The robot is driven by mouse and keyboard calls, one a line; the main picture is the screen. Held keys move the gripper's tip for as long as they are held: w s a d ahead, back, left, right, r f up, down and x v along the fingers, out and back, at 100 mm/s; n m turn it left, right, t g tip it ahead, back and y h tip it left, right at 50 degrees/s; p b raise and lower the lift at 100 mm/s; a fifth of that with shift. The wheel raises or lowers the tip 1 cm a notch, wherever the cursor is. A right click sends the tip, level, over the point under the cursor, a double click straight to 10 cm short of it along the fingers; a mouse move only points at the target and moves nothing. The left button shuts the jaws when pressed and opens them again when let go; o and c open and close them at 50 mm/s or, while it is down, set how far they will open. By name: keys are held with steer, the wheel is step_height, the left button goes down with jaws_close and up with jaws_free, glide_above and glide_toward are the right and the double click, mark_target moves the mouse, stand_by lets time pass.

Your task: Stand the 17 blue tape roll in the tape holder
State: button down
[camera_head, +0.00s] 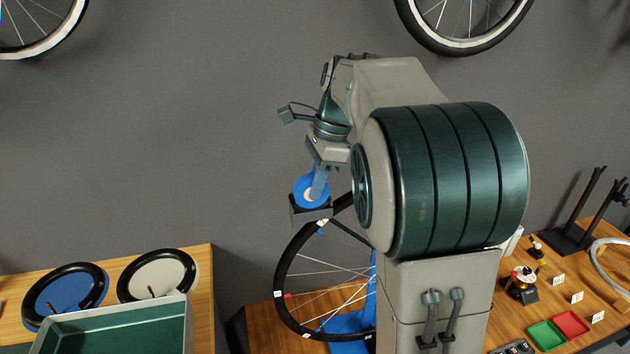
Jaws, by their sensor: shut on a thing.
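The blue tape roll (299,186), a blue ring with a pale core, is upright with its face toward the camera. My gripper (317,188) is shut on the roll from above, with a finger crossing its face. A dark block (312,214), which looks like the tape holder, is directly below the roll. The roll's lower edge meets or overlaps the block in this view. I cannot tell whether it sits in the slot or hovers just above. No number is readable on the roll.
A spoked wheel (281,282) on a blue stand (352,323) is just below the block. A green-lined tray (120,335) and two round discs are at lower left. Red (570,323) and green (547,334) trays and small tools are at right. My arm hides the middle.

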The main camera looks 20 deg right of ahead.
steer(key=c, duration=1.2)
jaws_free()
steer(key=shift+c, duration=0.2)
steer(key=shift+r, duration=0.1)
steer(key=v, duration=1.3)
steer(key=shift+r, duration=0.3)
